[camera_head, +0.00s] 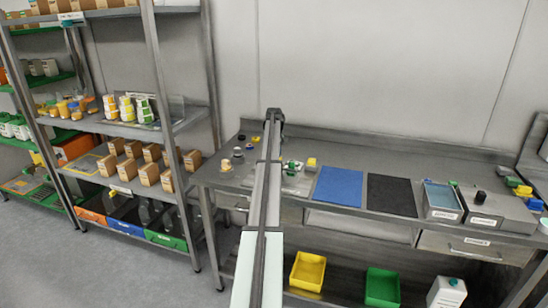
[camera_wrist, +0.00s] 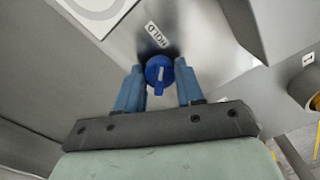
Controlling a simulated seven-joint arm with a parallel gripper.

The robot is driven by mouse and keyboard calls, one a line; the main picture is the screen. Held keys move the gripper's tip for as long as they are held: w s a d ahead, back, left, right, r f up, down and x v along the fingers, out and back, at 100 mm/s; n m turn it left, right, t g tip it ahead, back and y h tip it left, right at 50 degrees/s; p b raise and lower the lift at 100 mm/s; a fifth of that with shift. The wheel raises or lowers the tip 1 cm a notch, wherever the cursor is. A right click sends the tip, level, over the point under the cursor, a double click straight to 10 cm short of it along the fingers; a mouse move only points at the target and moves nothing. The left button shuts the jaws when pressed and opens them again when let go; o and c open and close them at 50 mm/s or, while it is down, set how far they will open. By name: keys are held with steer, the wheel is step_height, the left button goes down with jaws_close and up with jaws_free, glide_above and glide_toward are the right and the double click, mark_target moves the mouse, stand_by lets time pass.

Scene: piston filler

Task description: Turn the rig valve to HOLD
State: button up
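In the wrist view the valve knob (camera_wrist: 159,71) is round and blue, with a short white mark that runs nearly up and down in the picture. A white label reading HOLD (camera_wrist: 157,34) is on the grey metal panel just above the knob. My gripper (camera_wrist: 160,64) has its two blue fingers on either side of the knob. Narrow gaps seem to show between fingers and knob; contact is not clear. The other valve labels are not readable here. In the head view my arm stretches over the bench, and my gripper and the knob are not made out.
The grey bench (camera_head: 340,146) carries a blue mat (camera_head: 338,187), a black mat (camera_head: 391,195) and a grey box with a black knob (camera_head: 495,207) at right. Small parts stand near my arm. A shelf rack is at left.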

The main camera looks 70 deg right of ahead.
steer(key=o, duration=0.4)
steer(key=shift+c, duration=0.2)
steer(key=shift+r, duration=0.1)
step_height(320, 180, up, 14)
stand_by(0.4)
steer(key=shift+w+f, duration=0.1)
steer(key=shift+f, duration=0.1)
